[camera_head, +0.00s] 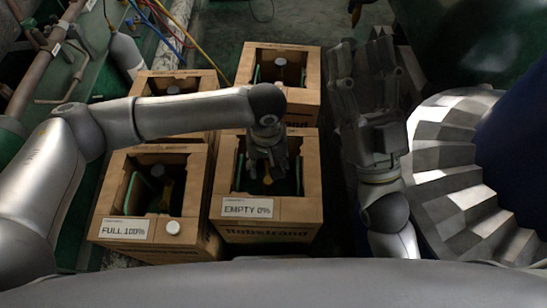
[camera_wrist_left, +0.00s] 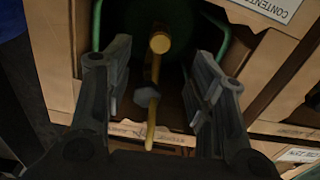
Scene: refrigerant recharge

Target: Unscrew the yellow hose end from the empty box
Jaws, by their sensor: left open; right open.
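The empty box (camera_head: 262,232), a brown carton labelled "EMPTY 0%", stands at the front centre in the head view. My left gripper (camera_head: 266,165) is over its open top, reaching in. In the left wrist view, my open left gripper (camera_wrist_left: 162,78) has a finger on each side of the yellow hose end (camera_wrist_left: 160,43). A yellow hose (camera_wrist_left: 152,115) runs down from it past a grey knob (camera_wrist_left: 146,97). The fingers appear apart from the hose end. A little yellow (camera_head: 267,181) shows below the gripper in the head view. My right gripper (camera_head: 362,75) is open and empty, right of the boxes.
The box labelled "FULL 100%" (camera_head: 125,230) stands to the left, with a white cap (camera_head: 173,228) at its front edge. Two more cartons stand behind, one partly hidden by my left arm. Coloured hoses (camera_head: 165,25) hang at the back left. A ridged grey object (camera_head: 450,170) is at right.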

